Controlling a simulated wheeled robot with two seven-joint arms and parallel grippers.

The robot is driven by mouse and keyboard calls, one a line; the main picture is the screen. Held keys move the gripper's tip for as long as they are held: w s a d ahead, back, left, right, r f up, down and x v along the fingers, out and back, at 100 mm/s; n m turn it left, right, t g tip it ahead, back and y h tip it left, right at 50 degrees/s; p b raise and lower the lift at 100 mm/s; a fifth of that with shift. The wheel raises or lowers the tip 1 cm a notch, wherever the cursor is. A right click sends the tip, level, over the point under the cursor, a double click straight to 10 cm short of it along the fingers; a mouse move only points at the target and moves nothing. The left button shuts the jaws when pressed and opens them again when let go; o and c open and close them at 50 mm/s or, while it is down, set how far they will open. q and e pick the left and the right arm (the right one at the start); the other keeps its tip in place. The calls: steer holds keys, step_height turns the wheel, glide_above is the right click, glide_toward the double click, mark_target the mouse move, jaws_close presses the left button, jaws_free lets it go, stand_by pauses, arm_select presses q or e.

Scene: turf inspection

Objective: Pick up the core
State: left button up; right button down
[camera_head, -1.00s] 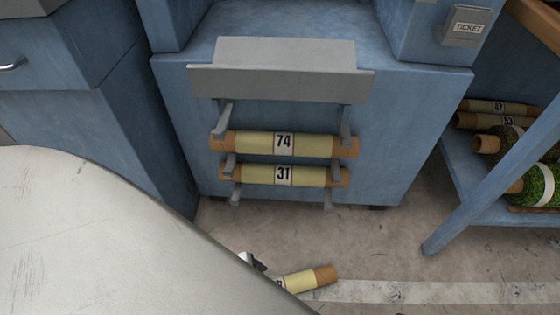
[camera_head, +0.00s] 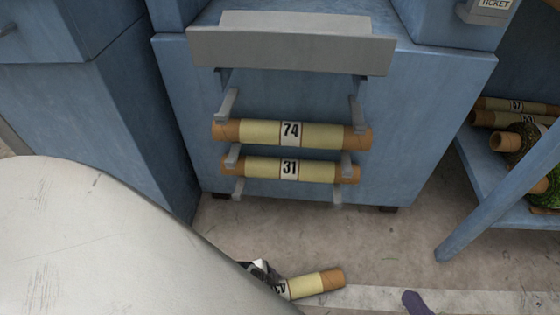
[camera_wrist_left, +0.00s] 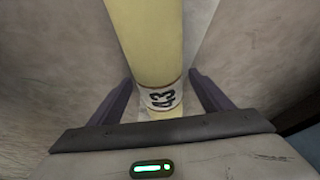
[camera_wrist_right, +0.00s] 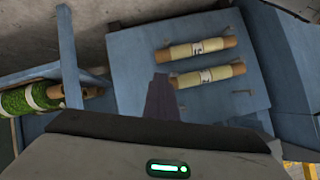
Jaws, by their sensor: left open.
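The core (camera_head: 318,284) is a brown tube with a yellow wrap, lying on the floor; its left part is hidden by my arm. In the left wrist view the core (camera_wrist_left: 150,45) shows a white label reading 43. My left gripper (camera_wrist_left: 163,92) is open, with a dark finger on each side of the core near the label; I cannot tell whether they touch it. In the head view the left gripper (camera_head: 262,271) is mostly hidden behind my arm. My right gripper (camera_wrist_right: 163,97) has its fingers together, empty, and a fingertip shows at the head view's bottom edge.
Cores 74 (camera_head: 250,131) and 31 (camera_head: 255,166) rest on brackets of the blue cabinet (camera_head: 410,140). A blue shelf (camera_head: 478,170) at right holds more cores and a green turf roll (camera_head: 549,192). A pale line (camera_head: 480,300) crosses the floor.

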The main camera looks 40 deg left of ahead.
arm_select(q)
steer(key=shift+c, duration=0.5)
steer(key=c, duration=1.4)
steer(key=shift+r, duration=0.15)
